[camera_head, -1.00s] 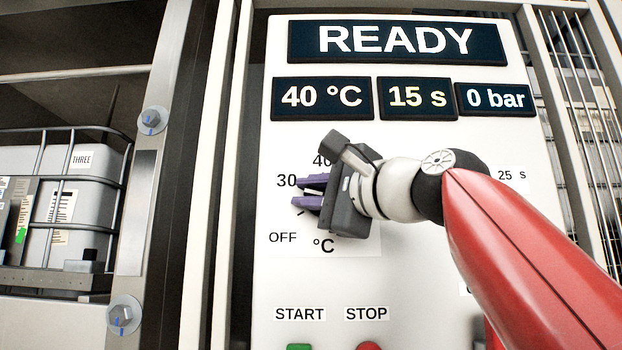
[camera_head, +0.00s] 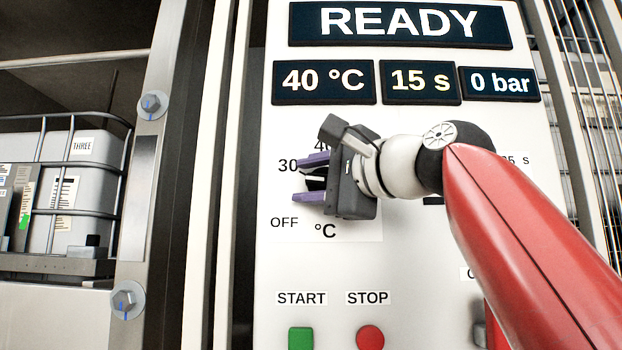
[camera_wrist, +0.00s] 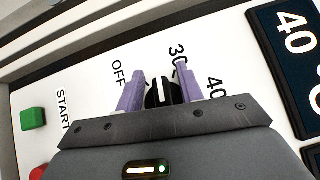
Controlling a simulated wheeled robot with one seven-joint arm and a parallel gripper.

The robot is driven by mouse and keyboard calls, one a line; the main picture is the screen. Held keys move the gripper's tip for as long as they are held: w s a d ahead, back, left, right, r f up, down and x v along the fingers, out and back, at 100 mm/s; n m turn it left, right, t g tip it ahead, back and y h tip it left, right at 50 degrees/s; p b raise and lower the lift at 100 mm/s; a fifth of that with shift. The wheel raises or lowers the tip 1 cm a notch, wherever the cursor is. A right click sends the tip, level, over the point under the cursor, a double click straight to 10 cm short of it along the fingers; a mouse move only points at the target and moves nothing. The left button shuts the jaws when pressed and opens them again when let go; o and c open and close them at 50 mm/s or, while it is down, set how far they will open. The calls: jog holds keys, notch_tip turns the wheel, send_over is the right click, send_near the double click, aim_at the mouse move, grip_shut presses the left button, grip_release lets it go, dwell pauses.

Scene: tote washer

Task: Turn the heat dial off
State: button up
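The heat dial is a black round knob with a white pointer line (camera_wrist: 163,92). In the wrist view its pointer aims between the OFF and 30 marks, nearer 30. In the head view only a dark bit of the dial (camera_head: 316,182) shows between my fingers. My gripper (camera_head: 310,179) is open, with one purple finger on each side of the dial; it also shows in the wrist view (camera_wrist: 161,88). I cannot tell whether the fingers touch the knob. The temperature display (camera_head: 324,82) reads 40 °C.
The status display (camera_head: 399,22) reads READY. A green START button (camera_head: 301,338) and a red STOP button (camera_head: 370,338) sit below the dial. My arm covers the panel's right part. A caged white tank (camera_head: 75,170) stands at the left.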

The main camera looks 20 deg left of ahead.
jog(key=b+v, duration=0.2)
jog(key=v, duration=0.5)
jog(key=shift+s+d, duration=0.2)
jog(key=shift+d, duration=0.15)
jog(key=shift+o, duration=0.3)
